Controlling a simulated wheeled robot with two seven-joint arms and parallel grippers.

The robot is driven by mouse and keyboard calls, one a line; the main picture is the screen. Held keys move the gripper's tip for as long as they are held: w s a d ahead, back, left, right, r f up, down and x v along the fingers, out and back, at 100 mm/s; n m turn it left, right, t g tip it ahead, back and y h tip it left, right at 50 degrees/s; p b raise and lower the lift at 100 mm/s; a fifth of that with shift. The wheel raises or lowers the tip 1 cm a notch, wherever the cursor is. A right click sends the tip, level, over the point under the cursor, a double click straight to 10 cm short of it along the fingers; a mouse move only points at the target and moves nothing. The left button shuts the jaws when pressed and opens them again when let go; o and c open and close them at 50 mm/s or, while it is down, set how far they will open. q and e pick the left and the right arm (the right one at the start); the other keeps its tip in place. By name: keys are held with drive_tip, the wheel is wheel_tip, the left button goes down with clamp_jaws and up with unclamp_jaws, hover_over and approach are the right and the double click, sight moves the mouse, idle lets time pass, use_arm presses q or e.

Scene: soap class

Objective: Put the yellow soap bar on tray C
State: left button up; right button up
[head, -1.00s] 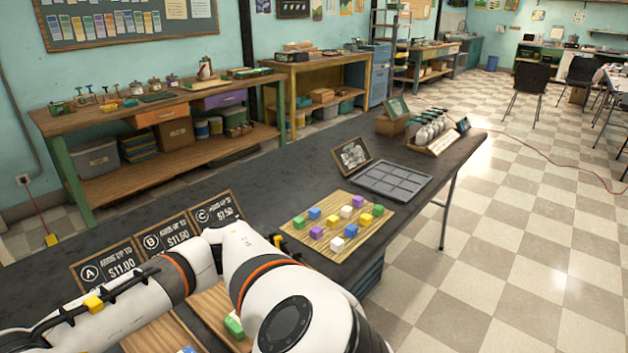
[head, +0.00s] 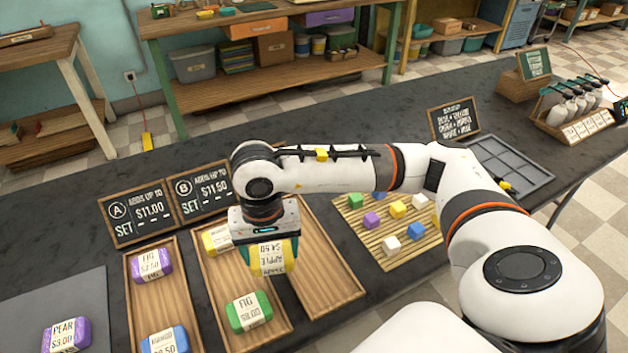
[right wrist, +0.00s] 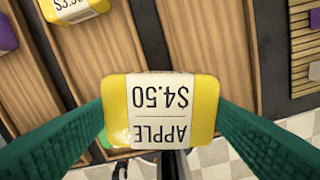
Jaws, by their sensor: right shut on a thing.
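My right gripper (head: 268,258) is shut on a yellow soap bar (head: 272,257) labelled APPLE $4.50. The bar also shows between the green fingers in the right wrist view (right wrist: 160,112). It is held above the trays, seen over the border between tray B (head: 208,287) and tray C (head: 338,272). Tray C is the rightmost wooden tray and its visible part is empty. Its sign is hidden behind my arm. Tray B holds another yellow bar (head: 217,239) and a green FIG bar (head: 249,312). My left gripper is not in view.
Tray A (head: 172,295) holds a purple bar (head: 150,264) and a blue bar (head: 166,342). A purple PEAR bar (head: 66,336) lies on a grey mat at far left. Signs A (head: 136,212) and B (head: 198,190) stand behind the trays. Right of tray C is a slatted mat (head: 362,232) with coloured cubes.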

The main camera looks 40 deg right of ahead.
drive_tip(key=w+d+r+m+p, duration=0.15)
drive_tip(key=w+d+m, duration=0.45)
drive_tip(key=m, duration=1)
drive_tip(key=w+d+r+m+p, duration=0.15)
drive_tip(key=w+d+m, duration=0.45)
drive_tip(key=m, duration=1)
drive_tip(key=shift+m, duration=0.4)
wheel_tip(320, 180, down, 6)
drive_tip(key=shift+w+r+p, duration=0.1)
drive_tip(key=shift+p, duration=0.25)
wheel_tip(320, 180, down, 4)
drive_tip(key=shift+f, duration=0.25)
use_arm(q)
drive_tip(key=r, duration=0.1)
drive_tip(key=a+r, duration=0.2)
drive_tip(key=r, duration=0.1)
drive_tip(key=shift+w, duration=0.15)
use_arm(e)
drive_tip(key=shift+f, duration=0.1)
drive_tip(key=o, duration=1)
